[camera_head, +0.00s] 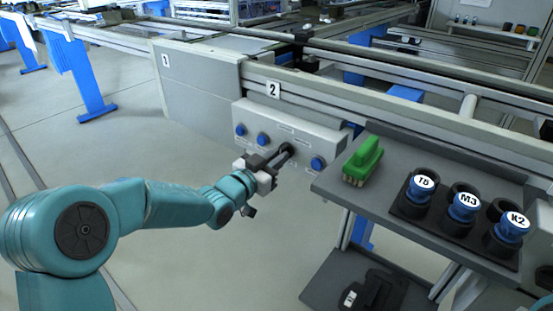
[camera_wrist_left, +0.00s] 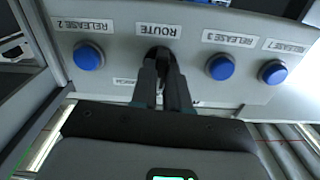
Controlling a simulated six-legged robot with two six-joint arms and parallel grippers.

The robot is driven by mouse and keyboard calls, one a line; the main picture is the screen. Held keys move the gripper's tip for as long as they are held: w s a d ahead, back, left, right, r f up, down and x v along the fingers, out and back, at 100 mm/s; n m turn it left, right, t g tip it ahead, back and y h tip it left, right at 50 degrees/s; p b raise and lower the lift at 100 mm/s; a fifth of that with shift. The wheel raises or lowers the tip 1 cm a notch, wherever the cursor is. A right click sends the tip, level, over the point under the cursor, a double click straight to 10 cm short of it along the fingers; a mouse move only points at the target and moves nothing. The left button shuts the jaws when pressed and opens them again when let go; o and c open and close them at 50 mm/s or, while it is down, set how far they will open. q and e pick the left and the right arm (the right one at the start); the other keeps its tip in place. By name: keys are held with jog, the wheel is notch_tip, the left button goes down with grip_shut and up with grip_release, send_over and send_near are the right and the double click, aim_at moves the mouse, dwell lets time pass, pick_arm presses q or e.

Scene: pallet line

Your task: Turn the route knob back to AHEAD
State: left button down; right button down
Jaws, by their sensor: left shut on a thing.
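The grey control panel (camera_head: 300,128) is on the side of the conveyor, below the "2" sign. My left gripper (camera_head: 286,153) reaches it from the left and is at its front. In the left wrist view its two dark fingers (camera_wrist_left: 165,82) are closed around the dark route knob (camera_wrist_left: 158,53), under the upside-down ROUTE label (camera_wrist_left: 158,30). The fingers hide most of the knob, so its pointing direction cannot be told. A small label beside the fingers (camera_wrist_left: 124,82) is partly covered. My right gripper does not show.
Blue release buttons sit on both sides of the knob, one labelled RELEASE 2 (camera_wrist_left: 88,57) and one RELEASE 3 (camera_wrist_left: 220,67). A grey shelf (camera_head: 400,160) stands close on the right, with a green brush (camera_head: 364,160) and blue-topped pieces marked T8 (camera_head: 420,188), M3 (camera_head: 464,206) and K2 (camera_head: 511,228).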

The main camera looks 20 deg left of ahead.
pick_arm(q)
jog(key=shift+f+n, duration=0.1)
jog(key=shift+n, duration=0.5)
jog(key=c, duration=1.1)
grip_release()
jog(key=p+v, duration=0.1)
jog(key=v, duration=1.5)
jog(key=shift+s+p, duration=0.2)
jog(key=shift+p, duration=0.2)
